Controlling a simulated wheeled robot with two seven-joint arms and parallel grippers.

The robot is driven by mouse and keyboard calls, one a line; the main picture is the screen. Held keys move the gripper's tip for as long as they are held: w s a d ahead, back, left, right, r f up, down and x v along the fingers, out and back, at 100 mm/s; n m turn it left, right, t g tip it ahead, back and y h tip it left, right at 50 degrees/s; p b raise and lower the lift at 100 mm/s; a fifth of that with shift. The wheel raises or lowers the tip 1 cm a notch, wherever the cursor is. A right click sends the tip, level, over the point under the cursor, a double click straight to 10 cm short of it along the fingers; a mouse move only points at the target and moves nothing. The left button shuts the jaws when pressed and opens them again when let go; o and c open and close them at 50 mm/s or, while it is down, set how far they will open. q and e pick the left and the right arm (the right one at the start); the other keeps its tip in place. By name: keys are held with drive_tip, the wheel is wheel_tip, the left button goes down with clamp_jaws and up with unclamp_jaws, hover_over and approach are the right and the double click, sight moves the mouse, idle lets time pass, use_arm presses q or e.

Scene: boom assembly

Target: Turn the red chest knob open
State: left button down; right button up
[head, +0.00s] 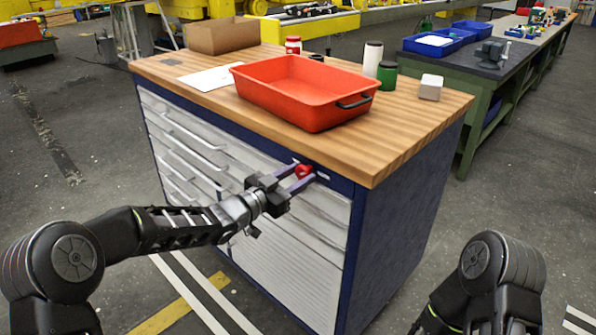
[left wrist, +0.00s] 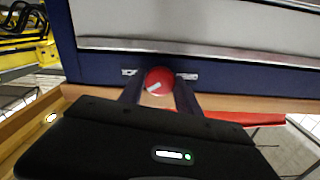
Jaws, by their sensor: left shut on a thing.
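The red chest knob (head: 304,171) sits on the dark blue top rail of the tool chest (head: 401,223), near its right front corner. My left gripper (head: 302,177) reaches it from the front left, with one finger on each side of the knob. In the left wrist view the round red knob (left wrist: 159,81) shows between the two fingers (left wrist: 160,94), with a short white mark on its face toward the lower left. The gripper is shut on the knob. My right gripper is not in view; only part of my right arm shows at the lower right.
A red tray (head: 303,92) stands on the chest's wooden top (head: 421,122), with a cardboard box (head: 222,36), several small containers and a white block (head: 430,87). Drawers with long handles fill the chest front. A green workbench (head: 480,72) stands behind right.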

use_arm(q)
drive_tip(key=shift+n+p, duration=0.3)
drive_tip(key=shift+n, duration=0.6)
drive_tip(key=c, duration=0.9)
unclamp_jaws()
drive_tip(key=v, duration=0.8)
drive_tip(key=shift+b, duration=0.35)
